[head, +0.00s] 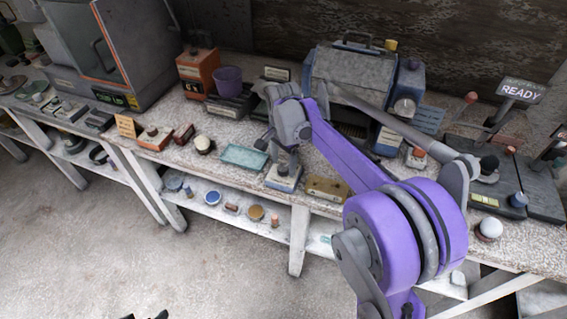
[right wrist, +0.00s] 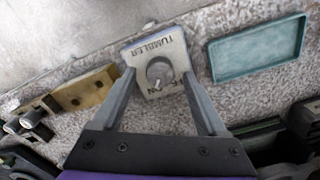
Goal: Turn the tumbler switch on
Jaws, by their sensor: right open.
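The tumbler switch (right wrist: 154,52) is a small pale plate lettered TUMBLER, with a round grey knob (right wrist: 160,72) on its face. In the head view the tumbler switch (head: 283,181) stands at the front edge of the bench, partly behind my right gripper (head: 282,158). In the right wrist view my right gripper (right wrist: 158,76) is open, one finger on each side of the plate and the knob between the tips. I cannot tell whether the fingers touch it. My left gripper cannot be made out.
A teal tray (head: 244,157) lies left of the switch, and a tan block (head: 327,189) lies right of it. A large grey machine (head: 345,75) stands behind. A READY sign (head: 520,91) stands at the right. Dark tips at the head view's bottom edge are unclear.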

